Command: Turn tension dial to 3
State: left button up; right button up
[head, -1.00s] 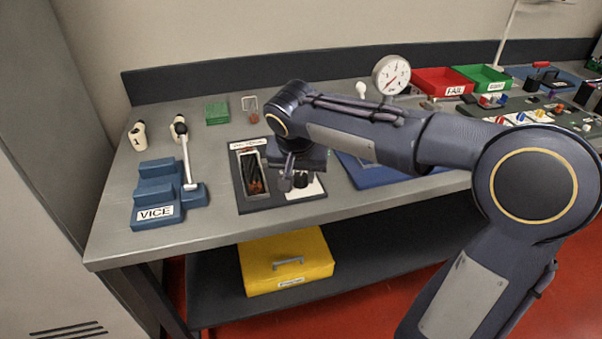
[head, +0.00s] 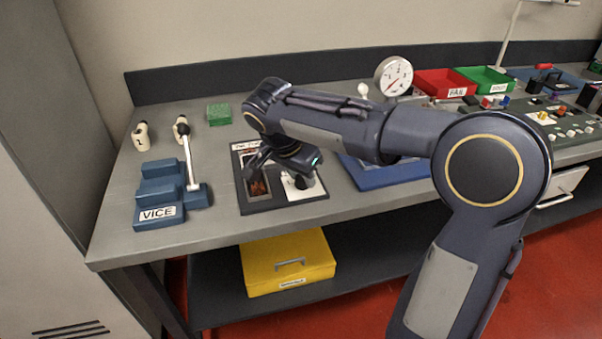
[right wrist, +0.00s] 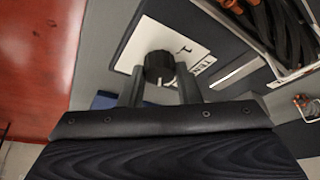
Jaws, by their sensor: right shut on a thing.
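The tension dial is a black round knob (right wrist: 159,66) on a white plate (right wrist: 190,52) with a printed 1 and partly hidden lettering in the right wrist view. My right gripper (right wrist: 160,78) has one finger on each side of the knob and is shut on it. The dial's pointer and its 3 mark cannot be made out. In the head view, the gripper (head: 302,180) reaches down over the white plate (head: 308,191) on the dark panel (head: 285,205), covering part of the knob. My left gripper is not in view.
A slot with dark, orange-ended items (right wrist: 285,25) lies beside the dial plate. A blue vice (head: 158,195) stands left, a blue tray (head: 375,178) right. A round gauge (head: 393,76) stands behind my right arm. The bench front around the vice is clear.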

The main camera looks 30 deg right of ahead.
jog(key=o, duration=1)
jog(key=p+v, duration=0.1)
jog(key=v, duration=0.6)
jog(key=shift+a+r, duration=0.15)
jog(key=shift+r, duration=0.2)
jog(key=s+a+n+t+y+p, duration=0.1)
jog(key=s+n+y+p, duration=0.1)
jog(key=s+n+p, duration=0.2)
jog(key=s+a+n+t+y+p, duration=0.1)
jog(key=s+n+y+p, duration=0.2)
jog(key=s, duration=0.7)
jog(key=s+a+f+n+t+y+p, duration=0.1)
jog(key=s+a+n+y+p, duration=0.1)
jog(key=s, duration=0.5)
jog(key=shift+s+n+t+y+p, duration=0.2)
jog(key=shift+n+y+p, duration=0.05)
jog(key=shift+n+p, duration=0.45)
jog(key=shift+s+n+t+y+p, duration=0.15)
jog(key=shift+n+t+y+p, duration=0.1)
jog(key=shift+n+p, duration=0.4)
